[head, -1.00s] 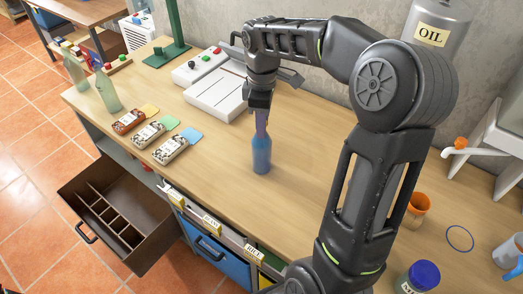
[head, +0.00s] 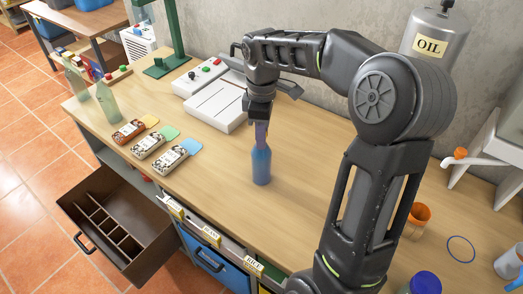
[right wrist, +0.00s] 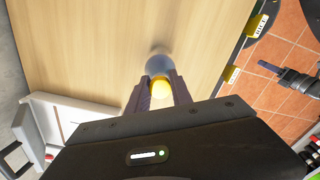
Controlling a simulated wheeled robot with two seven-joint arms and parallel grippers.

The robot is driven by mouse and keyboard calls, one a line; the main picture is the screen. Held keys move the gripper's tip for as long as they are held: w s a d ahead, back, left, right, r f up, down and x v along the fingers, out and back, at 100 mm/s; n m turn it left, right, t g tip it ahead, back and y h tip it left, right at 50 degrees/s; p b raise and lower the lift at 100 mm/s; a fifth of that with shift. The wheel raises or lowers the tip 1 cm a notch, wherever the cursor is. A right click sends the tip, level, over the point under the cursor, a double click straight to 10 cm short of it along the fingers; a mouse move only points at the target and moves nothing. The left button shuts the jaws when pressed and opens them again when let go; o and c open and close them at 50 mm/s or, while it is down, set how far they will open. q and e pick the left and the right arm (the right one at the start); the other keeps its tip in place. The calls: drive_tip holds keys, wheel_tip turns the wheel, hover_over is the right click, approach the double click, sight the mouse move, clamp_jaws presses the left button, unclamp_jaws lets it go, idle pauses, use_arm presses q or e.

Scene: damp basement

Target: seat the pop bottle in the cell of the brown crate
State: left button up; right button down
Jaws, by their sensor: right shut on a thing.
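The blue pop bottle (head: 261,167) is upright at the middle of the workbench, with its yellow-orange cap (right wrist: 160,88) showing in the right wrist view. My right gripper (head: 258,108) is above it, shut on its neck. I cannot tell whether the base touches the bench top. The brown crate (head: 158,238) is open and drawer-like, with a handle and thin dividers forming several cells. It sits lower than the bench top, at the front left, and its visible cells look empty. A dark gripper-like part (right wrist: 298,80), perhaps my left gripper, shows over the floor in the right wrist view.
Two pale green bottles (head: 108,103) stand at the bench's left end. Several labelled boxes (head: 170,160) with coloured cards lie between them and the blue bottle. A white device (head: 215,105) is behind. An orange cup (head: 418,217) stands right of my arm. Bench around the bottle is clear.

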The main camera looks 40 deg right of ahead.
drive_tip(key=shift+w+r, duration=0.1)
drive_tip(key=shift+r, duration=0.35)
wheel_tip(320, 180, up, 4)
drive_tip(key=shift+r+b, duration=0.2)
drive_tip(key=shift+b, duration=0.25)
wheel_tip(320, 180, up, 4)
drive_tip(key=shift+f+p, duration=0.1)
drive_tip(key=shift+p, duration=1.15)
drive_tip(key=shift+r+p, duration=0.55)
drive_tip(key=shift+f, duration=0.1)
